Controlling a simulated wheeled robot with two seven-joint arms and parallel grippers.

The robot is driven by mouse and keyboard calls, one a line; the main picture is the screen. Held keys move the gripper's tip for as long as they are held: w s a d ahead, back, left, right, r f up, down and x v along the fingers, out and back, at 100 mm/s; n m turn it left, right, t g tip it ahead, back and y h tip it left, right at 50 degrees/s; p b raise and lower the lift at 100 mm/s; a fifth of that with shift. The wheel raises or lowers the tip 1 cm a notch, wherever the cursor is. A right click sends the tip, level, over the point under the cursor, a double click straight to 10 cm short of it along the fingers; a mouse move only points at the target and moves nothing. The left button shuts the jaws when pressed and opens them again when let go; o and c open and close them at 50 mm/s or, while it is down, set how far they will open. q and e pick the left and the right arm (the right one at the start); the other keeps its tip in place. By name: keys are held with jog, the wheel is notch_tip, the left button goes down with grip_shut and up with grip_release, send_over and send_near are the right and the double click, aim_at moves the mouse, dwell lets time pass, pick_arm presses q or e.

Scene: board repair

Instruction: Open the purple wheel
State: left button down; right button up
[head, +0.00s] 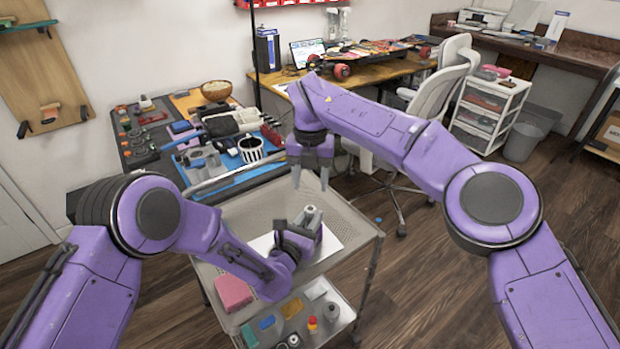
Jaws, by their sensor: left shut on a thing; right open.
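My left gripper (298,234) is low over the top shelf of the grey cart, at a white sheet. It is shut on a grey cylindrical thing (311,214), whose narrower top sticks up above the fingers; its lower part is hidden. My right gripper (310,178) is open and empty, with its fingers pointing down, above and behind the left one. I cannot make out a purple wheel for certain; purple parts by the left gripper look like my own arm.
The cart (344,211) has a raised rim; a pink block (233,293) sits at its front left. Small items lie on its lower shelf. Behind is a cluttered tool table with a striped cup (251,150). A white chair (440,85) stands back right. Floor at right is clear.

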aim_at(311, 211)
jog(key=shift+f+m, duration=0.3)
jog(key=shift+f, duration=0.2)
notch_tip(311, 211, down, 7)
jog(key=shift+f, duration=0.1)
grip_shut()
jog(key=n, duration=0.6)
jog(key=shift+r, duration=1.2)
